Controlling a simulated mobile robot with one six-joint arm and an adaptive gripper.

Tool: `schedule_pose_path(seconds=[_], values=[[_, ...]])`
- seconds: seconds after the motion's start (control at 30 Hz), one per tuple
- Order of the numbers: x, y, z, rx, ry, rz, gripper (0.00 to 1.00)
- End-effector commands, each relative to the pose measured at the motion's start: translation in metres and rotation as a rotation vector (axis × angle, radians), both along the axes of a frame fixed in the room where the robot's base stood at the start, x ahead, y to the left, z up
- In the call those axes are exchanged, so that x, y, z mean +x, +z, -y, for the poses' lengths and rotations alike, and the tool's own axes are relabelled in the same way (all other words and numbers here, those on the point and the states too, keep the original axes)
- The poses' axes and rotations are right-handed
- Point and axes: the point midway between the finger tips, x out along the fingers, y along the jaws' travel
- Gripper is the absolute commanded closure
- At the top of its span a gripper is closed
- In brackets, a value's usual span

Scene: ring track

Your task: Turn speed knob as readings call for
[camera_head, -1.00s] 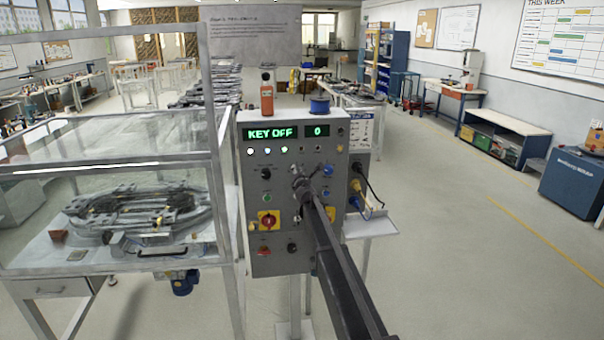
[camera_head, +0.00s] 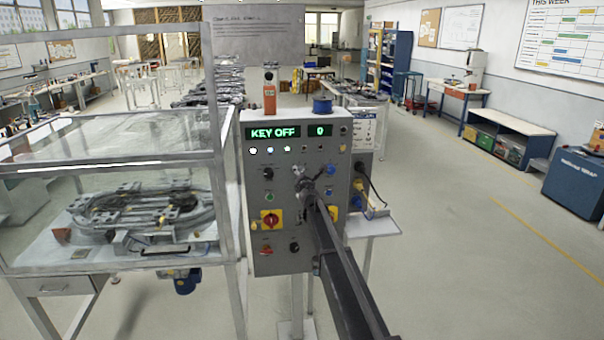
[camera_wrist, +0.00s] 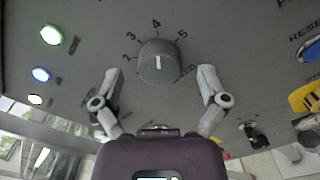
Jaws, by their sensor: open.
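The grey control panel (camera_head: 330,235) stands in the middle of the head view. Its left display (camera_head: 273,132) reads KEY OFF and its right display (camera_head: 320,130) reads 0. In the wrist view the round dark grey speed knob (camera_wrist: 158,68) has a short white line, with the numbers 2 to 5 printed around it. I cannot tell for sure which number the line marks. My gripper (camera_wrist: 160,76) is open, with one finger on each side of the knob and gaps between. In the head view my gripper and arm hide the knob.
A glass-walled case (camera_head: 228,190) with a ring track (camera_head: 140,207) stands left of the panel.

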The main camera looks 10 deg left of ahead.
Motion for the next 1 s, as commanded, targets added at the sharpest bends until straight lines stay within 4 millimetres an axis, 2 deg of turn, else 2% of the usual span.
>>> schedule_pose_path(seconds=[0.3,0.5,0.7,1.0], values=[[-0.051,0.0,0.015,0.0,-0.001,0.001,0.07],[-0.077,0.0,0.023,0.0,-0.001,0.001,0.07],[-0.091,0.0,0.027,0.0,-0.001,0.0,0.07],[-0.093,0.0,0.028,0.0,-0.001,0.001,0.07]])
